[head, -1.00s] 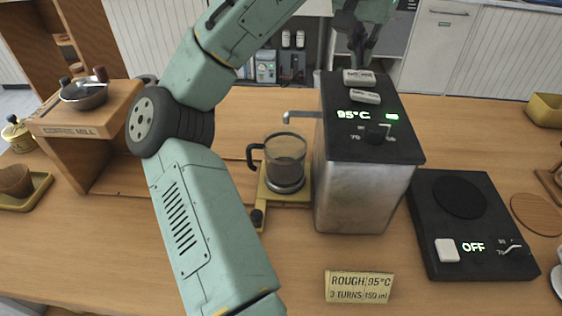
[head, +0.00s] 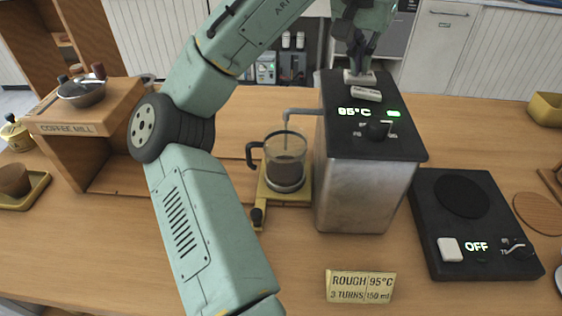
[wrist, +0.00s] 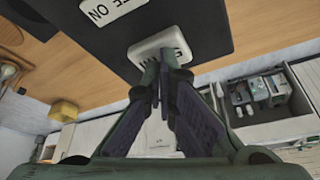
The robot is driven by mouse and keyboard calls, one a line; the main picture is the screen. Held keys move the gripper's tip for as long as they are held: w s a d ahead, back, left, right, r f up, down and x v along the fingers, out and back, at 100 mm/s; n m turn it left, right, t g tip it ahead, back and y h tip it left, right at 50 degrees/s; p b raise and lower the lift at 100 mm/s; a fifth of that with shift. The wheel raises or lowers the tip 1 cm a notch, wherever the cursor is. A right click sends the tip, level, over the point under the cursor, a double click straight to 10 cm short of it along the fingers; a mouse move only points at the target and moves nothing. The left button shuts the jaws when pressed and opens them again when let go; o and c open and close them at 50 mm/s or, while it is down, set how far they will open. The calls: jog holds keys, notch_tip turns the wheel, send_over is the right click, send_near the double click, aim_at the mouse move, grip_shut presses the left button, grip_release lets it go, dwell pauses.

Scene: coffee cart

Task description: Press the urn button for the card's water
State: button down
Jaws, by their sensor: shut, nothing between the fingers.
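The urn (head: 365,185) is a metal box with a black top, a green 95°C readout, a dial (head: 377,130) and two white buttons. My gripper (head: 359,70) is shut and empty, fingertips down on the far button (head: 353,79). In the wrist view the fingertips (wrist: 160,65) meet that button (wrist: 150,47), its lettering partly covered. The nearer button (head: 367,95) is untouched. A thin stream seems to fall from the spout (head: 300,110) into the glass press (head: 270,152), which holds something dark. The card (head: 360,286) reads ROUGH, 95°C, 3 TURNS, 150 ml.
The press stands on a yellow scale-like base (head: 287,198). A black hot plate (head: 440,215) reading OFF is right of the urn. The wooden coffee mill (head: 95,115) is at the left. The table front is clear around the card.

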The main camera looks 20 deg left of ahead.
jog(key=shift+r, duration=0.1)
jog(key=shift+r+p, duration=0.55)
jog(key=shift+r, duration=0.25)
dwell(1.4)
notch_tip(320, 180, up, 5)
jog(key=shift+f, duration=0.1)
dwell(0.4)
jog(key=shift+s, duration=0.1)
